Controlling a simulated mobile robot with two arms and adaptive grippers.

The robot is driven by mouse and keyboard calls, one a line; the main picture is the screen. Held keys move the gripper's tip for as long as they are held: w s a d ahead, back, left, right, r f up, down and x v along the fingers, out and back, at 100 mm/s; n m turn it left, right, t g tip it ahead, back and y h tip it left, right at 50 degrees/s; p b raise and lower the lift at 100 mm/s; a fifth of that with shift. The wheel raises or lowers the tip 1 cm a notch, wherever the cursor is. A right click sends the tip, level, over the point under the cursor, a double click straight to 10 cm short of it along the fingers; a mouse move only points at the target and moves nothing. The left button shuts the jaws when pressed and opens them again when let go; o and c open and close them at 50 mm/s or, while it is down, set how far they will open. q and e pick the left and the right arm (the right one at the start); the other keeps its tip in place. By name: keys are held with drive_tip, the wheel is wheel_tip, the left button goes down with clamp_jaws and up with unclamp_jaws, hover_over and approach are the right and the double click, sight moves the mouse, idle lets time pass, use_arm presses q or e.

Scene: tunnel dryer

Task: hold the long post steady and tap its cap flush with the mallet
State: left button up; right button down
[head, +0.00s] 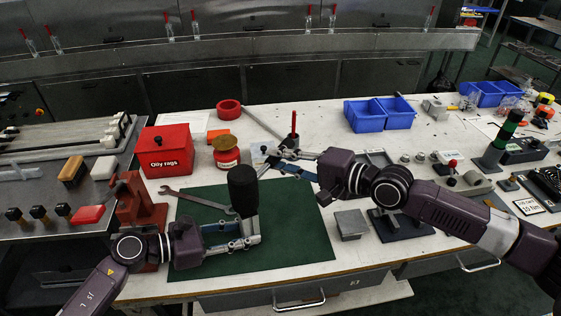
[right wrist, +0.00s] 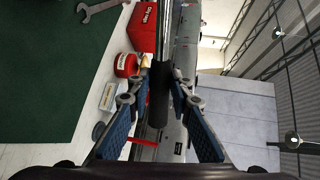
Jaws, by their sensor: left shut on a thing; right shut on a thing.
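The long post (head: 243,190) stands upright over the green mat, its thick upper part black. I cannot tell its cap apart from the rest, or how far the cap is seated. My left gripper (head: 243,243) is shut on the post low down. The mallet shows a red head (head: 229,108) at the back left, with a thin grey shaft (head: 262,124) running to my right gripper (head: 285,162). My right gripper is shut on its black grip (right wrist: 159,95), and the right wrist view shows the steel shaft above it. The mallet head is behind and apart from the post, outside the right wrist view.
A wrench (head: 197,200) lies on the green mat (head: 300,225). A red oily-rags can (head: 166,150) and red jar (head: 226,152) stand behind it. A red stand (head: 137,205) is left of the mat. A metal block (head: 350,223) lies at right. Blue bins (head: 380,114) stand farther back.

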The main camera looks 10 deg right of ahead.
drive_tip(key=shift+r, duration=0.2)
drive_tip(key=shift+r, duration=2.5)
use_arm(q)
drive_tip(key=o, duration=1.2)
drive_tip(key=shift+c, duration=0.2)
drive_tip(key=shift+a, duration=0.1)
